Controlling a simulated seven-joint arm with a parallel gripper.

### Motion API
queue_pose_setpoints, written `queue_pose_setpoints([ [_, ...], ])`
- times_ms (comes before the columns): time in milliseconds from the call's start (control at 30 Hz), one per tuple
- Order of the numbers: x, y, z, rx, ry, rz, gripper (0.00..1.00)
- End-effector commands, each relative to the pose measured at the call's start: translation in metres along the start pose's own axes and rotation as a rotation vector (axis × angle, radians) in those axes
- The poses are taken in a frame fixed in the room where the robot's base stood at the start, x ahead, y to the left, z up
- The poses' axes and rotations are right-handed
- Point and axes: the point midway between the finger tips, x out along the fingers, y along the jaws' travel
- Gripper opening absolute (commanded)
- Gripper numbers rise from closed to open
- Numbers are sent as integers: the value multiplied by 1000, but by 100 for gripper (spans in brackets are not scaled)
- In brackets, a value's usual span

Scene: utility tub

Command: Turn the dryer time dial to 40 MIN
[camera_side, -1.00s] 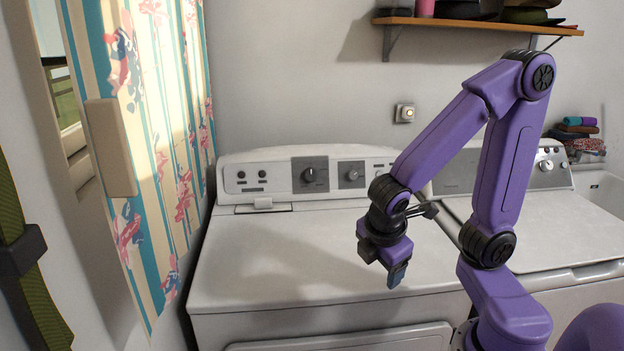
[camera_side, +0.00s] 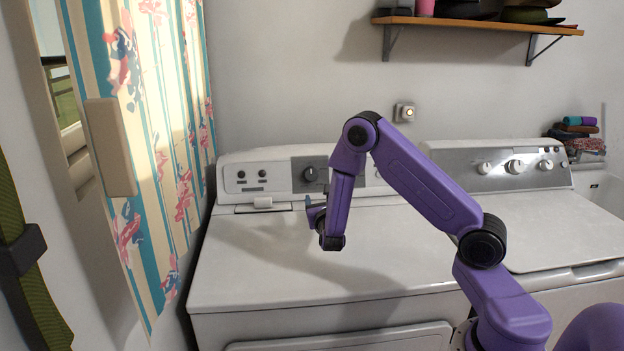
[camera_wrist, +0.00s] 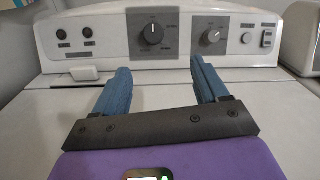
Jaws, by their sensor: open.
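The dryer (camera_side: 270,265) is the white left machine, with a raised control panel at its back. A large dark dial (camera_side: 310,174) sits on a dark square of that panel; it also shows in the wrist view (camera_wrist: 153,33), with print around it too small to read. A smaller dial (camera_wrist: 213,36) is to its right, hidden behind my arm in the side view. I cannot tell from the labels which is the time dial. My gripper (camera_wrist: 160,68) is open and empty, its blue fingers (camera_side: 309,203) pointing at the panel, below and short of the large dial.
Two small knobs (camera_wrist: 75,38) are left of the large dial and switches (camera_wrist: 256,38) are at the right. The washer (camera_side: 560,215) stands to the right. A patterned curtain (camera_side: 150,160) hangs at the left, and a shelf (camera_side: 480,24) is above. The dryer top is clear.

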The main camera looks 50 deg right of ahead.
Motion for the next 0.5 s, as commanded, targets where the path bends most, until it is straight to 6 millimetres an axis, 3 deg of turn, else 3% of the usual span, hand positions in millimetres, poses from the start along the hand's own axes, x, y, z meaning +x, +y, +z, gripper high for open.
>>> queue_pose_setpoints([
  [267, 16, 6, -13, -54, -26, 58, 73],
  [500, 50, 8, -12, -52, -26, 55, 73],
])
